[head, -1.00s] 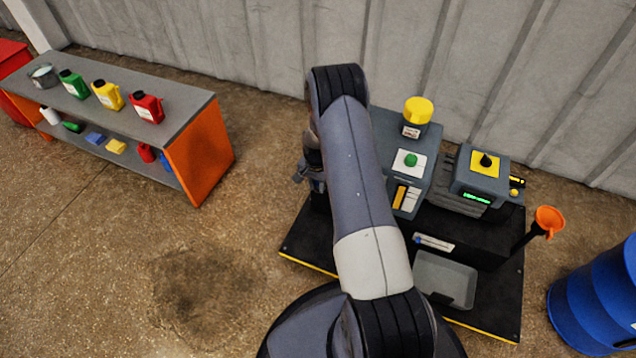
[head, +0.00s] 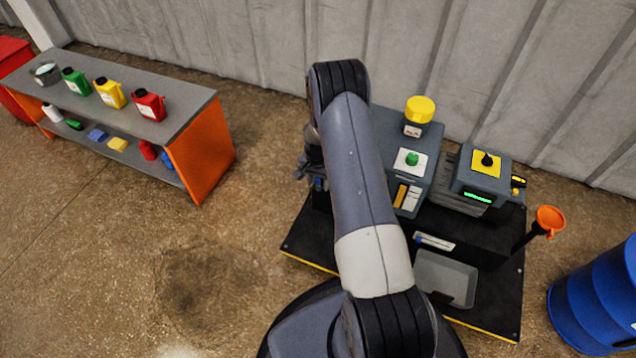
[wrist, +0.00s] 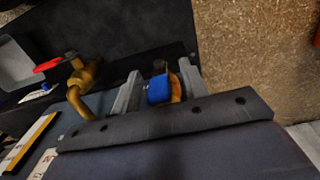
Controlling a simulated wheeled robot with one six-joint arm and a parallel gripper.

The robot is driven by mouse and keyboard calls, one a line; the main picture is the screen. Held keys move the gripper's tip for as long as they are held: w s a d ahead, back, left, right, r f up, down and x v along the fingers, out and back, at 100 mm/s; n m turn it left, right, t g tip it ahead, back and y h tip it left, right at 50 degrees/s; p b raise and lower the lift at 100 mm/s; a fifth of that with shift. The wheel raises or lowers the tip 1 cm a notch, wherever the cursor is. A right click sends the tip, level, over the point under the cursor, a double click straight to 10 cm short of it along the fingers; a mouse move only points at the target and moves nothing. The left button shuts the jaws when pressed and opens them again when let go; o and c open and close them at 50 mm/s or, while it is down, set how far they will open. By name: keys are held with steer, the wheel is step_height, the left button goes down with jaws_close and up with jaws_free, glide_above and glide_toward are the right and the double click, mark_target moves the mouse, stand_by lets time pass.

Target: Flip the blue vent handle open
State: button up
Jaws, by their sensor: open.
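The blue vent handle (wrist: 159,89) shows in the wrist view between the two fingers of my gripper (wrist: 159,68). Brass-coloured metal shows beside it. The fingers are apart, with one on each side of the handle, and I cannot tell whether either touches it. In the head view my gripper (head: 303,172) is partly hidden behind my arm, at the left side of the grey machine (head: 425,135). A small blue spot (head: 319,184) just below it looks like the handle.
A brass valve with a red handle (wrist: 47,66) stands left of my gripper in the wrist view. Floor is clear between machine and shelf (head: 200,120).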

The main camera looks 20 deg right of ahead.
step_height(320, 180, up, 10)
steer(key=shift+a+f+p, duration=0.1)
steer(key=shift+p, duration=1.1)
steer(key=shift+f, duration=0.1)
step_height(320, 180, down, 10)
steer(key=b, duration=0.3)
steer(key=shift+f, duration=0.35)
